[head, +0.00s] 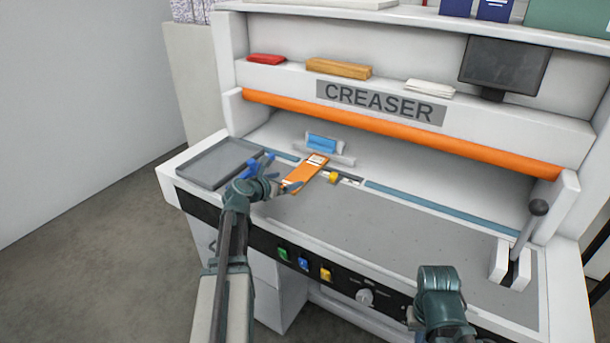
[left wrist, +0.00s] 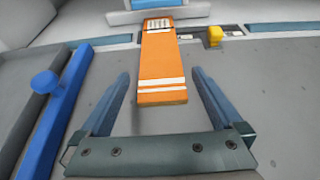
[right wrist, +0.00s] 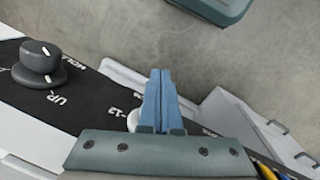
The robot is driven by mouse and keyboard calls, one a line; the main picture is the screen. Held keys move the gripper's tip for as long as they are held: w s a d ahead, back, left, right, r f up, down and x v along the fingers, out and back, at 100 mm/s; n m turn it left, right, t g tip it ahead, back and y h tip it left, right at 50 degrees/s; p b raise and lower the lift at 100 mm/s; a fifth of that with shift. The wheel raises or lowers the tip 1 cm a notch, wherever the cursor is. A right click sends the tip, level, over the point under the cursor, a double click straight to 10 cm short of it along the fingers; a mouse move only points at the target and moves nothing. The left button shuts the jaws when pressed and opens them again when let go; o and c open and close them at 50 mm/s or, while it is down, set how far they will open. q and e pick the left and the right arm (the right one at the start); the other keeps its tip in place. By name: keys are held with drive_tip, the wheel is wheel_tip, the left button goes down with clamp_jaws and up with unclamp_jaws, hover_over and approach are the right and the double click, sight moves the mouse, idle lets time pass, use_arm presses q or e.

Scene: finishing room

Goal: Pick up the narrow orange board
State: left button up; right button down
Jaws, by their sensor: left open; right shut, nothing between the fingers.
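The narrow orange board (head: 306,174) lies on the grey bed of the creaser. In the left wrist view the orange board (left wrist: 161,72) has white stripes at its near end and a white marked patch at its far end. My left gripper (head: 278,177) is open just in front of the board. Its two blue fingers (left wrist: 164,86) stand apart on either side of the board's near end, with nothing held. My right gripper (right wrist: 160,88) is shut and empty near the front control panel. In the head view its fingers are hidden.
A blue bar with a knob (left wrist: 48,120) stands left of my left gripper, beside the grey tray (head: 205,165). A yellow block (left wrist: 214,37) sits right of the board's far end. A lever (head: 530,225) stands at the right. The bed's middle is clear.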

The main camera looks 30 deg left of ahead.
sight(296, 179)
use_arm(q)
drive_tip(key=shift+w+f+b, duration=0.35)
drive_tip(key=shift+b, duration=0.05)
drive_tip(key=b+x, duration=0.2)
drive_tip(key=x, duration=0.1)
drive_tip(key=shift+w+f, duration=0.15)
drive_tip(key=shift+f, duration=0.25)
drive_tip(key=shift+w+f, duration=0.1)
drive_tip(key=shift+w, duration=0.25)
drive_tip(key=shift+c, duration=0.4)
drive_tip(key=c, duration=1.2)
drive_tip(key=shift+s+r, duration=0.2)
drive_tip(key=shift+r, duration=0.15)
drive_tip(key=p+v, duration=0.2)
drive_tip(key=v, duration=0.3)
drive_tip(key=r+p+v, duration=0.1)
drive_tip(key=p+v, duration=0.2)
drive_tip(key=v, duration=0.1)
drive_tip(key=p+v, duration=0.2)
drive_tip(key=v, duration=0.3)
drive_tip(key=shift+d+r+p, duration=0.1)
drive_tip(key=shift+r+p, duration=0.25)
drive_tip(key=shift+s+r, duration=0.15)
drive_tip(key=shift+s, duration=0.25)
